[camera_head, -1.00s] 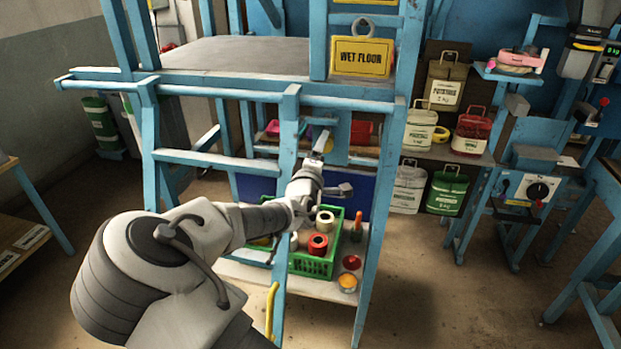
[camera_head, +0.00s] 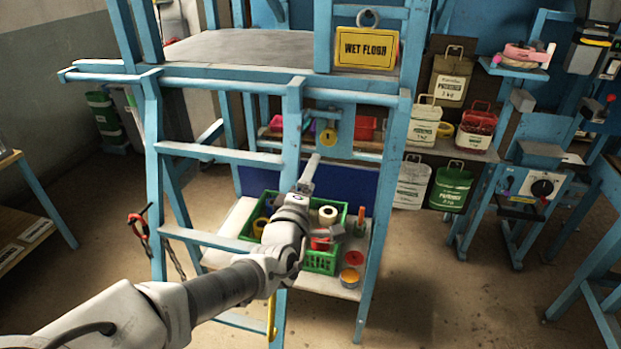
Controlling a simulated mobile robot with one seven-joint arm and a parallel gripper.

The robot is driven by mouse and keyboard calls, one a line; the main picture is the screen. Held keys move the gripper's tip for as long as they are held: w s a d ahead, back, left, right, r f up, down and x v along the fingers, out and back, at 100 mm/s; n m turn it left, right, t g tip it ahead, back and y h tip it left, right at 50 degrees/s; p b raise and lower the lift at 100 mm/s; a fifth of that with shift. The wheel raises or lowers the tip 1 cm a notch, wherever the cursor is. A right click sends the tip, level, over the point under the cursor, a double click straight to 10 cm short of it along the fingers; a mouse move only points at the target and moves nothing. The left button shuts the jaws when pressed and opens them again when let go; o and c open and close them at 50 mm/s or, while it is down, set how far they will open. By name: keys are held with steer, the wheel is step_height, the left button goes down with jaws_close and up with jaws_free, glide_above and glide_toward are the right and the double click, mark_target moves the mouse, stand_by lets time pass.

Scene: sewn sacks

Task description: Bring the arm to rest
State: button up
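My arm (camera_head: 218,290) reaches in from the lower left toward the blue frame. My gripper (camera_head: 310,170) is at the arm's far end, pointing up and away, in front of the lower opening of the blue frame. It looks narrow and nothing shows held in it. Its fingers are too small and edge-on to tell whether they are open or shut. The wrist hides part of the green crate (camera_head: 322,262) on the low shelf.
The blue frame (camera_head: 152,180) with its rails and posts stands close around my arm. A yellow wet floor sign (camera_head: 366,49) hangs above. A blue table (camera_head: 595,250) is at far right. Open floor (camera_head: 430,285) lies right of the frame.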

stand_by(0.3)
steer(key=s+d+f+m+g+y, duration=0.1)
steer(key=s+d+f+m+g, duration=0.25)
steer(key=f+g, duration=0.2)
steer(key=s+d+f+m+g+y, duration=0.1)
steer(key=s+d+f+m+g, duration=0.1)
steer(key=d+f+m+g, duration=0.4)
steer(key=s+d+r+m, duration=0.2)
steer(key=s+d+r, duration=0.2)
steer(key=s+r, duration=0.4)
steer(key=s+d+r+m+y, duration=0.1)
steer(key=s+d+r+m, duration=0.1)
steer(key=s+r, duration=0.7)
steer(key=s+d, duration=0.1)
steer(key=s, duration=0.2)
steer(key=shift+s+d+r+m, duration=0.3)
steer(key=shift+s+d+m, duration=0.05)
